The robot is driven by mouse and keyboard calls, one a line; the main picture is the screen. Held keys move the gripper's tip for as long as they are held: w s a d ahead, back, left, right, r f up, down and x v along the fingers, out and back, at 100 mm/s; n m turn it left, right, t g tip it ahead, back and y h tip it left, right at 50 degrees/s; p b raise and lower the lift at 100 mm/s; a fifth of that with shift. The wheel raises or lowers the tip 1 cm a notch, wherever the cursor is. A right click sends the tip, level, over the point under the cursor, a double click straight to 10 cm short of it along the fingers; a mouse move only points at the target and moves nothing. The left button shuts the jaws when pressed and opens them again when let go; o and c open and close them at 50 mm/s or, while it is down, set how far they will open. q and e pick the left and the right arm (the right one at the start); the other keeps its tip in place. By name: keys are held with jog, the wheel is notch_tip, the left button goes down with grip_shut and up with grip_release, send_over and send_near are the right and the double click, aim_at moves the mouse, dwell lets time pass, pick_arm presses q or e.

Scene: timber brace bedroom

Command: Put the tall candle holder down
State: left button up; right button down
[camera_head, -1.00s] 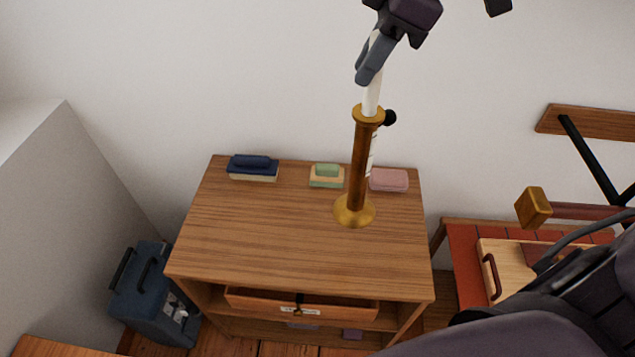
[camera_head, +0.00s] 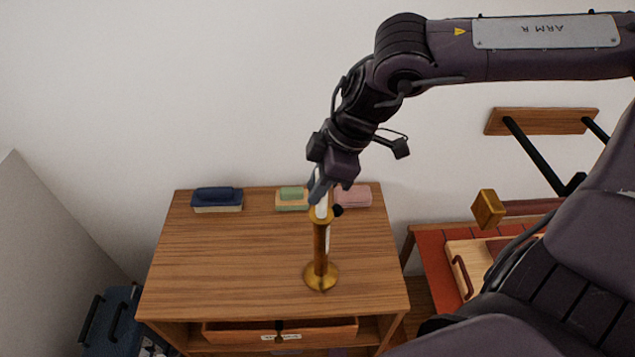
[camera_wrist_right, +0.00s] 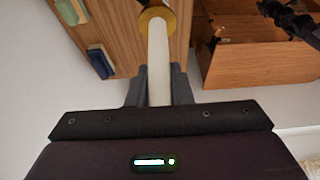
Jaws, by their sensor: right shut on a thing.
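The tall candle holder (camera_head: 321,250) has a brown stem, a brass cup and a round brass foot, with a white candle in its top. It is upright over the right part of the wooden dresser top (camera_head: 225,260). I cannot tell whether its foot touches the wood. My right gripper (camera_head: 318,192) comes from above and is shut on the white candle. In the right wrist view the candle (camera_wrist_right: 159,60) runs between the fingers, with the brass cup (camera_wrist_right: 156,17) beyond. My left gripper is not in view.
A dark blue item (camera_head: 217,199), a green and tan item (camera_head: 291,198) and a pink item (camera_head: 353,196) lie along the dresser's back edge. The drawer (camera_head: 240,330) stands partly open. A red-topped table (camera_head: 430,250) is at right. The dresser's left and front top are clear.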

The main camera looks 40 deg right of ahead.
jog(key=shift+f, duration=0.15)
jog(key=c, duration=1.3)
grip_release()
jog(key=shift+f, duration=0.1)
jog(key=shift+r, duration=0.25)
jog(key=shift+d+r, duration=0.1)
jog(key=shift+r, duration=0.15)
jog(key=v, duration=1.1)
jog(key=shift+s, duration=0.15)
